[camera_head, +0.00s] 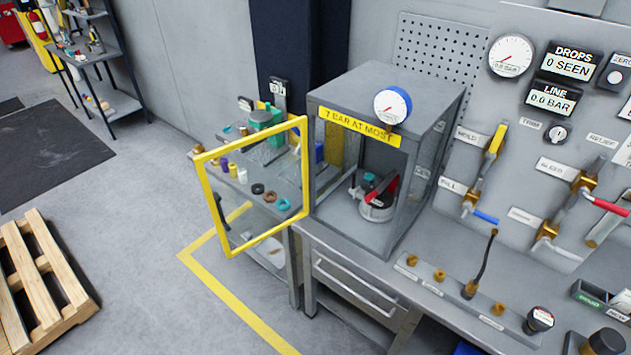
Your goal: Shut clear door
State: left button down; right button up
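The clear door (303,186) has a yellow frame and a see-through pane. It stands swung open to the left of the grey cabinet (425,105), out past the bench's front edge. The cabinet's front opening is uncovered and carries a yellow label (342,126) reading "7 BAR AT MOST" along its top. Inside, a round metal fixture (376,211) with a red handle sits on the cabinet floor. Neither of my grippers shows in the head view.
A wall panel with a gauge (510,56), displays and several valves stands right of the cabinet. The bench (440,318) holds brass fittings and a hose. A side table with small parts shows behind the door. A wooden pallet (38,275) lies at lower left; floor between is clear.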

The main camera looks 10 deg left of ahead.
aim_at(214, 199)
jog(key=u, duration=2.15)
jog(key=i, duration=3.25)
jog(key=z, duration=4.2)
jog(key=i, duration=0.95)
jog(key=u, duration=0.05)
